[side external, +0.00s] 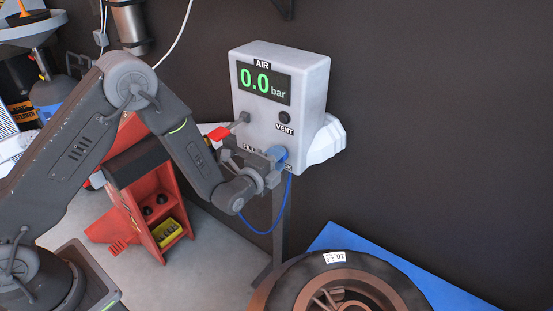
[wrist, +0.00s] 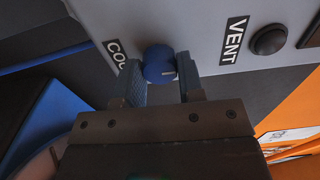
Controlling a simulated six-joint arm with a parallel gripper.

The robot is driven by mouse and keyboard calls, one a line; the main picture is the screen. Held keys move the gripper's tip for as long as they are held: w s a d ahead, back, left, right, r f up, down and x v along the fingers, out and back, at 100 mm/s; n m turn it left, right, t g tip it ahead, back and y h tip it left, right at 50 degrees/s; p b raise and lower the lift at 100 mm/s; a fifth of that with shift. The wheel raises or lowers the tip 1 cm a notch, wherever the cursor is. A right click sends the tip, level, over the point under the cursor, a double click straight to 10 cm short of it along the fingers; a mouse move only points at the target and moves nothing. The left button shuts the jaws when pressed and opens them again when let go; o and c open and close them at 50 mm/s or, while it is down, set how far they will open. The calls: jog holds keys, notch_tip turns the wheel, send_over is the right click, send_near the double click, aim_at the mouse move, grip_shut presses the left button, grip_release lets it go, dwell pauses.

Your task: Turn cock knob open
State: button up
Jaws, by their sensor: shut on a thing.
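The blue cock knob (side external: 279,153) sits low on the front of the white air box (side external: 314,85). My gripper (side external: 271,161) reaches it from the front left and partly hides it in the side view. In the wrist view, the round blue knob (wrist: 158,62) lies between the two fingers of my gripper (wrist: 160,75), which is shut on it. A short pale mark shows on the knob's lower right edge. The label beside the knob (wrist: 116,54) is partly covered by a finger. The box display (side external: 264,83) reads 0.0 bar.
A red-handled lever (side external: 220,133) sticks out left of the knob, close to my arm. A black VENT button (side external: 285,118) is above the knob. A blue hose (side external: 262,231) hangs below the box. A wheel (side external: 340,285) lies at the lower right.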

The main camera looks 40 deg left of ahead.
jog(key=o, duration=0.9)
jog(key=shift+s, duration=0.1)
jog(key=s, duration=1.3)
jog(key=shift+s, duration=0.3)
jog(key=shift+r, duration=0.1)
